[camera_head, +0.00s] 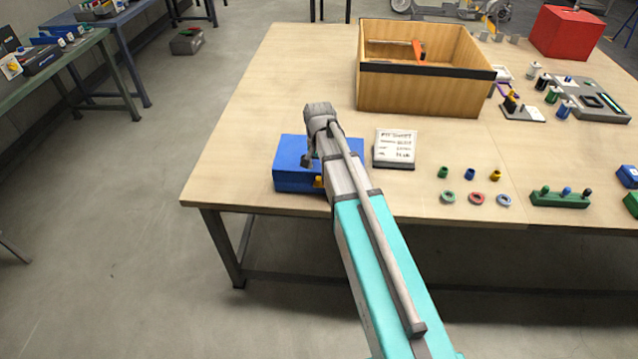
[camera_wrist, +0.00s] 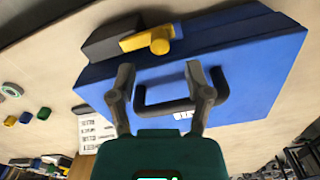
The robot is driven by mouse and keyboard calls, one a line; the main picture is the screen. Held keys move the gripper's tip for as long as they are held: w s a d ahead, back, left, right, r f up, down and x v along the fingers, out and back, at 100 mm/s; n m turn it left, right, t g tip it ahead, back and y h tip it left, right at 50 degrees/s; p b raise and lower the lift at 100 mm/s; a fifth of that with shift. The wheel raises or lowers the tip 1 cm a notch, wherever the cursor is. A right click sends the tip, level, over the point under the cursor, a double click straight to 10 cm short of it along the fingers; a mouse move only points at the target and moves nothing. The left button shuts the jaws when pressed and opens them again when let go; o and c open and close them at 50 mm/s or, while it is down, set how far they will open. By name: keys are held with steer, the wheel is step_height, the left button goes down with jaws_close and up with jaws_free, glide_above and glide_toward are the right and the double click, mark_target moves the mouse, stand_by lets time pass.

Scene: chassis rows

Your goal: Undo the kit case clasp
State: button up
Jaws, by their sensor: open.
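The blue kit case (camera_head: 290,178) lies near the table's front left edge, partly hidden by my arm in the head view. In the wrist view the blue case (camera_wrist: 262,68) fills the upper middle. Its yellow clasp (camera_wrist: 147,39) sits at the case's edge beside a dark block. A small yellow bit of the clasp (camera_head: 318,181) shows in the head view. A dark handle (camera_wrist: 165,107) appears between and behind my fingers. My gripper (camera_wrist: 159,72) is open over the case, its fingers pointing toward the clasp side. The clasp lies beyond the fingertips, apart from them.
A printed card (camera_head: 395,143) stands just right of the case. Several coloured caps and rings (camera_head: 476,198) lie further right. A wooden bin (camera_head: 425,95) stands behind. Green block with pegs (camera_head: 560,198) is at right. The table is bare left of the bin.

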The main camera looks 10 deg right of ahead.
mark_target(319, 178)
steer(key=shift+f+b, duration=2.4)
steer(key=shift+f, duration=0.3)
jaws_close()
